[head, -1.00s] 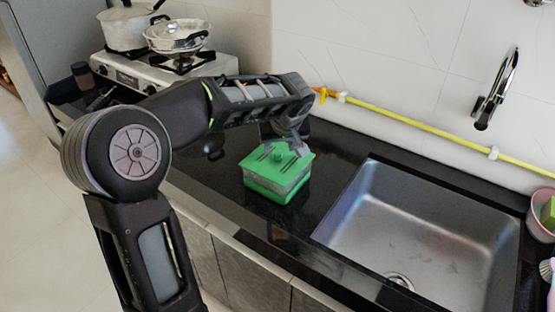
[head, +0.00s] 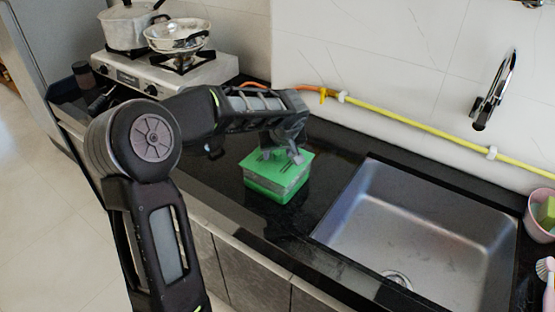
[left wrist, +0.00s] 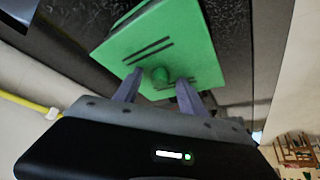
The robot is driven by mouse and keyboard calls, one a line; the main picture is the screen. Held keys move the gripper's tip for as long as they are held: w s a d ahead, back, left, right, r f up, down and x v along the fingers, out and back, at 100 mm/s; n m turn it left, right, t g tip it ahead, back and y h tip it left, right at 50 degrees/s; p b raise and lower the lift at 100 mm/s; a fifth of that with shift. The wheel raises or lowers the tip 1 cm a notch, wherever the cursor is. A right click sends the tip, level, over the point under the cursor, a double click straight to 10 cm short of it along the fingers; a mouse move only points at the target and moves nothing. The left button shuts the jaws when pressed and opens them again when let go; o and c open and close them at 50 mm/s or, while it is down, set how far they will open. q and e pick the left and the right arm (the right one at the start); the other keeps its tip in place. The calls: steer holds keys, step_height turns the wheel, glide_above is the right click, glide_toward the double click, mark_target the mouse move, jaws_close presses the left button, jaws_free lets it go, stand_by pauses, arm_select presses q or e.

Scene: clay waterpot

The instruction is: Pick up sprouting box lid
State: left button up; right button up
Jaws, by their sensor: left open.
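The sprouting box (head: 270,190) is green with a greyish middle band and stands on the black counter left of the sink. Its flat green lid (head: 293,166) lies on top of it. My left gripper (head: 282,157) is over the lid. Whether the fingertips touch the lid cannot be told. My right gripper is not in view.
A steel sink (head: 425,225) is right of the box. A yellow hose (head: 420,133) runs along the wall behind. A stove (head: 150,75) with pots stands at the back left. A pink container (head: 540,215) stands at the right edge.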

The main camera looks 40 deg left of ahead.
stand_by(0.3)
arm_select(q)
jaws_close()
stand_by(0.4)
